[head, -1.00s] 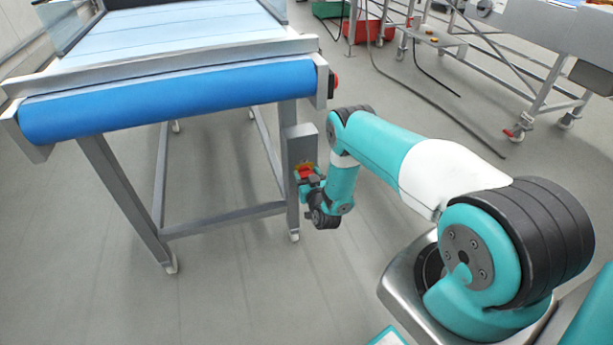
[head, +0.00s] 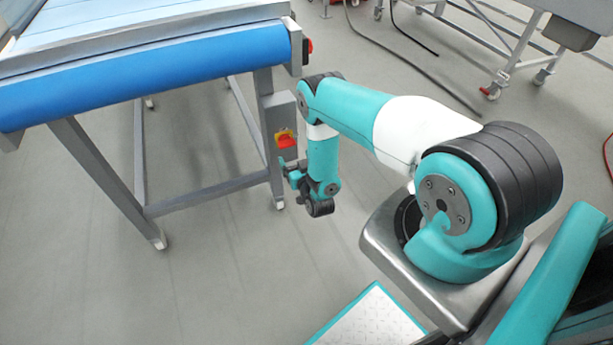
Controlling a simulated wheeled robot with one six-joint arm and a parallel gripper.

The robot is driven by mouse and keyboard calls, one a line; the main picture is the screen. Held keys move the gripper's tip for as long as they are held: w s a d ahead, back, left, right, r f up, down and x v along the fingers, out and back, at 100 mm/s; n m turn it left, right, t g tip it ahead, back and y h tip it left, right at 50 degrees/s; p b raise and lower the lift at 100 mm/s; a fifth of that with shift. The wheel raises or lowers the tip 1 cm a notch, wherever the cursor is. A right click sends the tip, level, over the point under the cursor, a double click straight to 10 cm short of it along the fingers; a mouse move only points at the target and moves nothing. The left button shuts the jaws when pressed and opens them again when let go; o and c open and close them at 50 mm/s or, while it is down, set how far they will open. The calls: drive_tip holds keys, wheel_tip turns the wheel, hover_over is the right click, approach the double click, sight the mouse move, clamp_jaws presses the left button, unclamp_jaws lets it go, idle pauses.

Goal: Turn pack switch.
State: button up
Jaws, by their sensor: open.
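The pack switch (head: 286,141) is a red handle on a yellow plate. It sits on the face of a grey box (head: 279,112) fixed to the leg of the conveyor. My gripper (head: 287,172) is just below the switch in the picture and appears apart from it. The gripper is open, with nothing seen between its fingers. The fingers are small and partly hidden by my wrist, and the exact gap to the switch cannot be told. The red handle is in clear view, but its exact angle is too small to tell.
The conveyor (head: 150,75) with a blue end roller stands at the left on grey legs. Black cables (head: 410,68) lie on the floor behind my arm. The floor (head: 225,270) in front of the conveyor is clear.

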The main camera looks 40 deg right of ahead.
drive_tip(key=p+v, duration=0.7)
drive_tip(key=v, duration=0.2)
drive_tip(key=shift+s+p, duration=0.4)
drive_tip(key=shift+a, duration=0.1)
